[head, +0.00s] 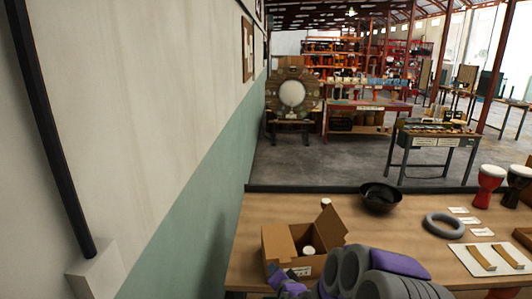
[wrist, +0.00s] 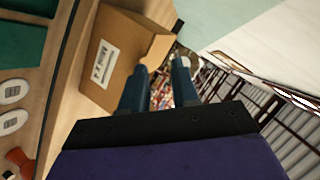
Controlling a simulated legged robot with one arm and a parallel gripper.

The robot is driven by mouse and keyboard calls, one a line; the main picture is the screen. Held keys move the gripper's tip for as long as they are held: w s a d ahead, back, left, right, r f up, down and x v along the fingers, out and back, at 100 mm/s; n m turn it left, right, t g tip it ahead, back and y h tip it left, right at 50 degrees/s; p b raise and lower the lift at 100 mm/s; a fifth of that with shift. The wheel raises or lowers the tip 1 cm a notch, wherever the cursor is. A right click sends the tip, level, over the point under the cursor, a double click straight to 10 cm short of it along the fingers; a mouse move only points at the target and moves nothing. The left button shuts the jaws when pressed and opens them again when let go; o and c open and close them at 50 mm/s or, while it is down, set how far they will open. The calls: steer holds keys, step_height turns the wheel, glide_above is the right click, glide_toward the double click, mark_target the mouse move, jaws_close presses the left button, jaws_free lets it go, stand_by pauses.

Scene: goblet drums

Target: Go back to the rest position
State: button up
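My gripper (wrist: 159,78) shows in the wrist view with its two dark blue fingers apart and nothing between them. In the head view, the purple end of my arm (head: 285,283) shows at the bottom, in front of the open cardboard box (head: 310,264); the fingertips are hard to make out there. My grey and purple arm is folded across the bottom of the head view. The box also shows in the wrist view (wrist: 118,62), beside the fingers, with a white label. Inside it, a white-topped item (head: 308,251) shows; the rest is hidden.
The wooden table (head: 245,240) also bears a black bowl (head: 380,197), a grey ring (head: 444,226), a white sheet (head: 468,262) with tan pieces, and red and black goblet drums (head: 488,184) at right. A wall (head: 180,200) stands close on the left.

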steer(key=s+d+r+n+g+h, duration=0.1)
steer(key=s+d+r+n+g, duration=0.1)
steer(key=s, duration=1.3)
steer(key=s+d+r+n+g+h, duration=0.1)
steer(key=s+d+r+n+g, duration=0.2)
steer(key=s, duration=1.3)
steer(key=s+d+r+n+g+h, duration=0.1)
steer(key=s+d+r+n+g, duration=0.2)
steer(key=s, duration=1.3)
step_height(320, 180, up, 5)
steer(key=d+g, duration=0.2)
steer(key=g, duration=0.4)
steer(key=shift+d+f+g, duration=0.15)
steer(key=shift+d+g, duration=0.05)
steer(key=shift+g, duration=0.2)
